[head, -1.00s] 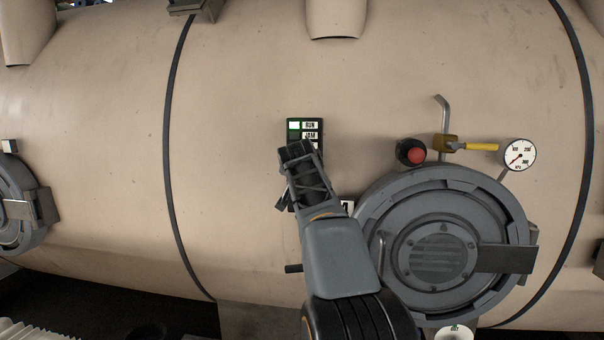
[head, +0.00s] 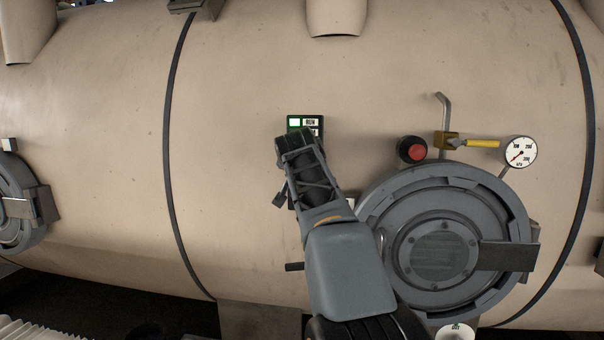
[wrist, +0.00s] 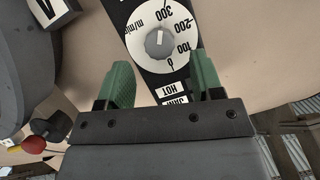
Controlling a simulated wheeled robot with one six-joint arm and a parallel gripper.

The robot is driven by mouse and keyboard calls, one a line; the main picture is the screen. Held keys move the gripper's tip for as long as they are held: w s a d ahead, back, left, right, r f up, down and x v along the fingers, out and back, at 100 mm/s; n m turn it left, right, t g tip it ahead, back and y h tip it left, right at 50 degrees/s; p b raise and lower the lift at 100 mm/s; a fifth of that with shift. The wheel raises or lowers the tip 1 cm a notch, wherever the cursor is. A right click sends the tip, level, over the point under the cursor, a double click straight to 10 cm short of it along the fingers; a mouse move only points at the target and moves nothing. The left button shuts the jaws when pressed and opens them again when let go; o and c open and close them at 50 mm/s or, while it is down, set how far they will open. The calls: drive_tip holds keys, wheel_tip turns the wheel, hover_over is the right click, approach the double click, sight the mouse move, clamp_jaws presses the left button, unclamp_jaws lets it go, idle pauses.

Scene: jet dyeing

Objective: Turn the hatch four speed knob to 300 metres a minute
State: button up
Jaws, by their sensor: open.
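The hatch four speed knob (wrist: 158,44) is a small grey round knob on a white dial (wrist: 144,60) marked 0, 100, 200, 300 and m/min. A pale mark on the knob points up in the wrist view, roughly toward 300; its exact angle is too small to tell. My gripper (wrist: 162,82) is open, its two green fingers spread below the knob in that view and not closed on it. I cannot tell how far off the panel they are. In the head view my gripper and wrist hide the knob and most of the dark panel (head: 318,121).
A round grey hatch (head: 382,210) is right of my arm, with a red button (head: 418,152), a yellow-handled valve (head: 482,143) and a pressure gauge (head: 520,152) above it. A plate with a 4 (wrist: 58,8) shows in the wrist view. The tan vessel wall left of the panel is clear.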

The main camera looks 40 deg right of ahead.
drive_tip(key=b+v, duration=0.1)
drive_tip(key=v, duration=0.8)
drive_tip(key=shift+s+a, duration=0.2)
drive_tip(key=shift+s, duration=0.05)
drive_tip(key=shift+r, duration=0.1)
drive_tip(key=a+f+n+g+y, duration=0.2)
drive_tip(key=a+f+n, duration=0.1)
drive_tip(key=f, duration=0.8)
drive_tip(key=a+f+n+g+y, duration=0.2)
drive_tip(key=a+f+n+y, duration=0.1)
drive_tip(key=f, duration=0.7)
drive_tip(key=s+a+f+n+g+y, duration=0.1)
drive_tip(key=s+a+f+n, duration=0.1)
drive_tip(key=s+a+f, duration=0.4)
drive_tip(key=s+a+f+n+g+y+p, duration=0.1)
drive_tip(key=s+a+f+n+g+y, duration=0.1)
drive_tip(key=s+a+f, duration=0.5)
wheel_tip(320, 180, down, 6)
drive_tip(key=shift+s+r+n, duration=0.1)
drive_tip(key=shift+s+n, duration=0.2)
drive_tip(key=shift+s, duration=0.65)
